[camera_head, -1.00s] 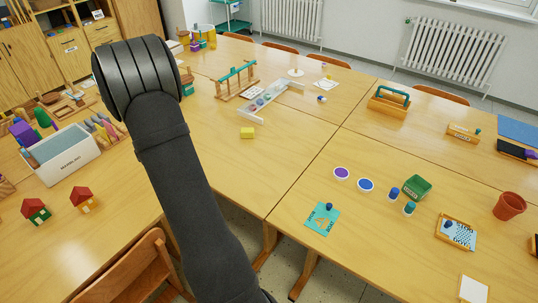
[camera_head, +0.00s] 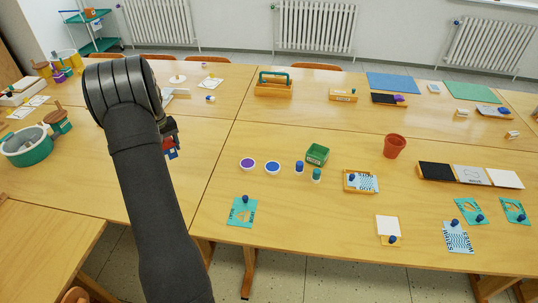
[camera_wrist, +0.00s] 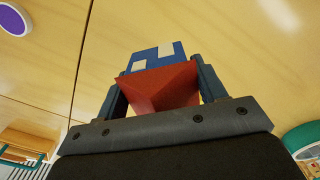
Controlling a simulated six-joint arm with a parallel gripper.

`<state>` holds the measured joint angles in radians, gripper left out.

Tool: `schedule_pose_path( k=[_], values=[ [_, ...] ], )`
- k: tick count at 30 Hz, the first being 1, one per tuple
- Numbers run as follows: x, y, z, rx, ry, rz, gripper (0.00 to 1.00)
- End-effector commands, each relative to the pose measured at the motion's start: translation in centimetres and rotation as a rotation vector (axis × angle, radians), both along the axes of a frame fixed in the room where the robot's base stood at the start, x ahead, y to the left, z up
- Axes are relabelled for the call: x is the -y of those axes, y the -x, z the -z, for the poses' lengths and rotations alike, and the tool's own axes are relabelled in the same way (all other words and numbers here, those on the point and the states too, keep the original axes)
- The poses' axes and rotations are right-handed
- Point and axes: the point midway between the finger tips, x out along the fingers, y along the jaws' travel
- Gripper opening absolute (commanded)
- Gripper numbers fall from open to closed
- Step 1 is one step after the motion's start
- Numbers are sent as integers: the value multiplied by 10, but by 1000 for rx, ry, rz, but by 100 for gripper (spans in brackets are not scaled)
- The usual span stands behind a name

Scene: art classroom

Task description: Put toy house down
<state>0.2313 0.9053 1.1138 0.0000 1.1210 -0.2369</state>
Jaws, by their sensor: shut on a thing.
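The toy house has a blue body (camera_wrist: 143,62) with pale window patches and a red roof (camera_wrist: 165,88). In the wrist view it sits between the two fingers of my gripper (camera_wrist: 160,76), which is shut on it, with the roof toward the palm. In the head view the house (camera_head: 171,152) shows small beside my dark arm, below my partly hidden gripper (camera_head: 168,132). Wooden tabletop lies beyond the house. I cannot tell how high the house is above it.
The tabletop (camera_head: 190,125) right of the house is bare up to a purple disc (camera_head: 247,164) and a blue disc (camera_head: 272,168). A teal card (camera_head: 242,212) lies near the front edge. A terracotta pot (camera_head: 395,146) stands farther right.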

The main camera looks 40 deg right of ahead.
Motion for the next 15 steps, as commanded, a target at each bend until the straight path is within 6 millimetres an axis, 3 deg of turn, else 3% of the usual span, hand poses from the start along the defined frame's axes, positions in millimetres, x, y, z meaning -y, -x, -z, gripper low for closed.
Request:
schedule_pose_path(
  k=[1, 8, 15],
  values=[
    [31, 3, 0, 1, 0, 52, 40],
    [152, 30, 0, 1, 1, 269, 40],
    [273, 83, 0, 1, 0, 494, 40]
  ],
)
